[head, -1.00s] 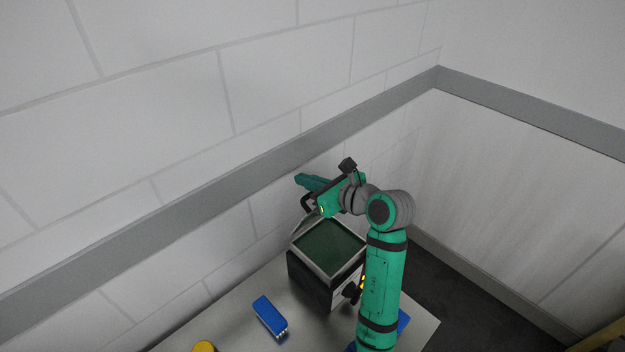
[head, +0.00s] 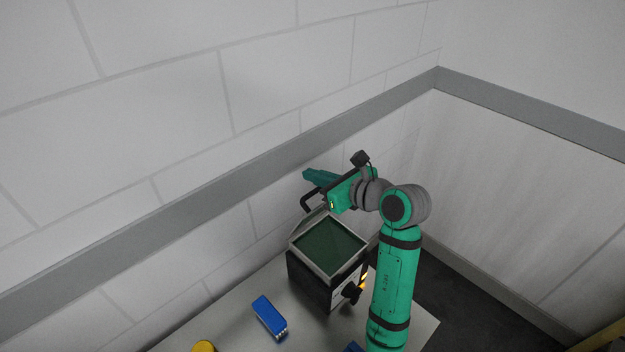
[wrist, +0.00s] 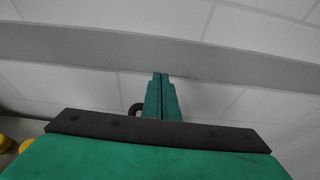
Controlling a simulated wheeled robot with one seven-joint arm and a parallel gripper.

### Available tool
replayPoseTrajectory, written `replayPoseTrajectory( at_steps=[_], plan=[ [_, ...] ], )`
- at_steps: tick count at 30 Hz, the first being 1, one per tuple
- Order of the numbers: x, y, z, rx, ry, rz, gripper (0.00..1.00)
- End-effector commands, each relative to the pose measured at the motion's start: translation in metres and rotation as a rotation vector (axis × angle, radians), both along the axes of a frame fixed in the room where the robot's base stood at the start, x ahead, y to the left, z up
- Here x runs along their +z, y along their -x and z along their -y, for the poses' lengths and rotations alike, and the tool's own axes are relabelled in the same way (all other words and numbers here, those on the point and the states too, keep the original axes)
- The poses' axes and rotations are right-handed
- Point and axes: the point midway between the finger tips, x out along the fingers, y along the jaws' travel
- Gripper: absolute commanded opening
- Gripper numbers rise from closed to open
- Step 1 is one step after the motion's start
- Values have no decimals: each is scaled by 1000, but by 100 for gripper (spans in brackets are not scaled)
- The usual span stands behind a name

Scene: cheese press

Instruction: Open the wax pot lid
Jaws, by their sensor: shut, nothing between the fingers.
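The wax pot (head: 312,282) is a dark box with a light rim on the table, and dark green wax shows through its open top. Its lid (head: 311,219) stands raised at the pot's back edge, on the wall side, partly hidden by my arm. The lid's black loop handle (head: 306,201) sticks up from it; a dark curved piece, likely this handle, shows in the wrist view (wrist: 135,109) left of the fingers. My gripper (head: 308,175) is shut and empty, above and behind the lid, apart from the handle as far as I can see.
The white block wall with a grey band (head: 225,207) is close behind the gripper. A blue brush-like object (head: 268,315) and a yellow item (head: 204,346) lie on the table (head: 222,318). Another blue item (head: 354,348) is partly hidden by my arm.

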Motion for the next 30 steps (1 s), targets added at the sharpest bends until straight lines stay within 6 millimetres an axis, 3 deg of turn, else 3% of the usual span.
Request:
replayPoseTrajectory(
  at_steps=[6,14,25,30],
  plan=[
    [33,11,2,17,3,3,0],
    [51,21,17,10,5,-4,0],
    [29,72,68,4,159,-192,0],
    [20,78,72,6,182,-229,0]
  ],
)
